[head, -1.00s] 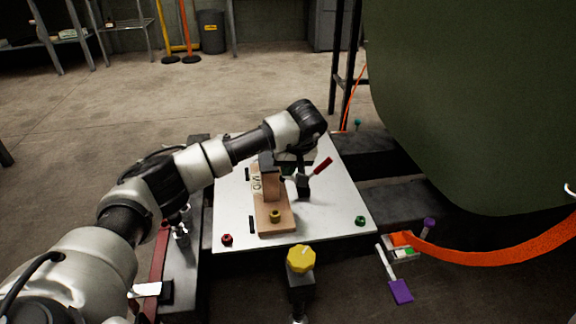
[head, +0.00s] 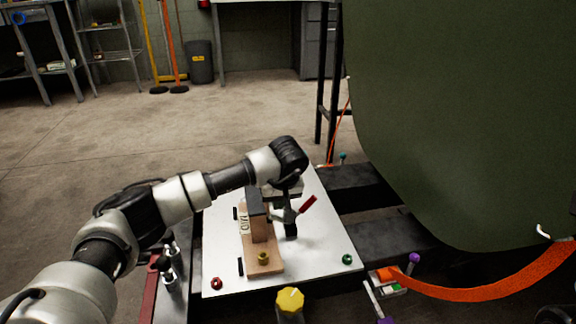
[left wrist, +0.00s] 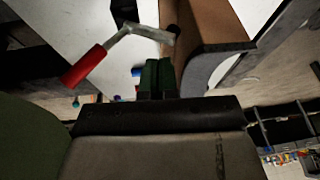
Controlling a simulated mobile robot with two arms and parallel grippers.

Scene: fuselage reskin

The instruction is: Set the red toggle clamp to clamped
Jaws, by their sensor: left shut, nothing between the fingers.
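The toggle clamp's red handle (head: 308,204) sticks up and to the right, tilted, beside the wooden block (head: 264,262) marked MID on the white plate (head: 325,262). In the left wrist view the red grip (left wrist: 82,66) sits on a bent metal lever (left wrist: 145,31). My left gripper (head: 288,208) points down at the clamp, and its fingers partly hide the clamp body. In the left wrist view my left gripper (left wrist: 158,66) is shut and empty, just below the lever and apart from the red grip. My right gripper is not in view.
A yellow knob (head: 290,299) stands in front of the plate. Red (head: 216,283) and green (head: 347,259) knobs sit at its front corners. The large green fuselage panel (head: 455,120) fills the right side. An orange strap (head: 480,291) hangs at the lower right.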

